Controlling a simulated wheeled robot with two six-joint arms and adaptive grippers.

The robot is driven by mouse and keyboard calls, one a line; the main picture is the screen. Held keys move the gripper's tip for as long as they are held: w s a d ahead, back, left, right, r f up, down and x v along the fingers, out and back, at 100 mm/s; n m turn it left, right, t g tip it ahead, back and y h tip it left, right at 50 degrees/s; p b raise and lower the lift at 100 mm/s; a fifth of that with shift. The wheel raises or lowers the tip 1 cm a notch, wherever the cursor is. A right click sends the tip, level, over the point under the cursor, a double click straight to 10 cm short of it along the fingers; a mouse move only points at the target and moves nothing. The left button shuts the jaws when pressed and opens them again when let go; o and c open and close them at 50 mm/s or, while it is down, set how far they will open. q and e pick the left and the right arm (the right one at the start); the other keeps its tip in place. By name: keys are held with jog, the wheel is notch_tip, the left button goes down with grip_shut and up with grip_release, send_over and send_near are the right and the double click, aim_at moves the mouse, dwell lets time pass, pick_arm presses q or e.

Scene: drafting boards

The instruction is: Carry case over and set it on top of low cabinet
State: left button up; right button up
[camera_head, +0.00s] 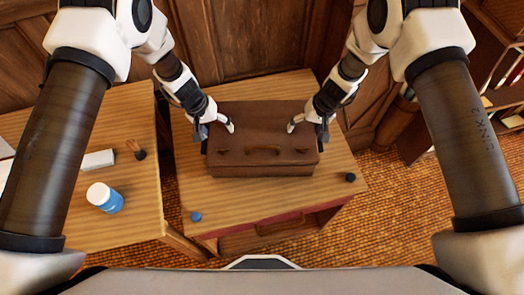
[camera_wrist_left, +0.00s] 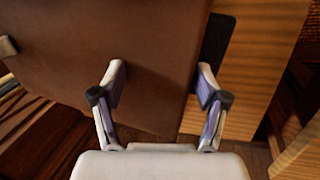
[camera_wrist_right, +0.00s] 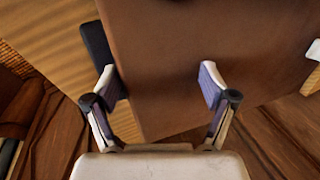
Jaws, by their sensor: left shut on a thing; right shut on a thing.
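The brown case (camera_head: 262,140) with a front handle is over the wooden top of the low cabinet (camera_head: 335,160). I cannot tell whether it rests on the top or hangs just above it. My left gripper (camera_head: 217,130) is shut on the case's left side; in the left wrist view its fingers (camera_wrist_left: 160,88) straddle the case's edge, one over the brown face and one beside a dark side piece. My right gripper (camera_head: 308,128) is shut on the right side; its fingers (camera_wrist_right: 162,85) straddle that edge likewise in the right wrist view. The case's underside is hidden.
A small blue object (camera_head: 196,216) and a small black object (camera_head: 350,177) lie near the cabinet top's front corners. A desk (camera_head: 140,205) at left holds a blue and white bottle (camera_head: 105,198) and a white block (camera_head: 98,159). Wood panelling (camera_head: 250,40) stands behind.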

pick_arm(q)
jog(key=shift+d+f+b, duration=0.3)
jog(key=shift+f, duration=0.3)
pick_arm(e)
jog(key=shift+a+f, duration=0.3)
jog(key=shift+f, duration=0.3)
pick_arm(q)
jog(key=o, duration=1.6)
pick_arm(e)
jog(key=o, duration=1.6)
pick_arm(q)
jog(key=shift+o, duration=1.1)
pick_arm(e)
jog(key=shift+o, duration=0.3)
pick_arm(q)
jog(key=shift+s+a+r, duration=0.1)
jog(key=shift+r, duration=0.05)
pick_arm(e)
jog(key=shift+s+d+r, duration=0.1)
jog(key=shift+r, duration=0.05)
pick_arm(q)
jog(key=shift+r, duration=0.15)
pick_arm(e)
jog(key=shift+d, duration=0.1)
pick_arm(q)
jog(key=v, duration=1.1)
jog(key=shift+a+r, duration=0.2)
jog(key=shift+r, duration=0.1)
pick_arm(e)
jog(key=v, duration=1.2)
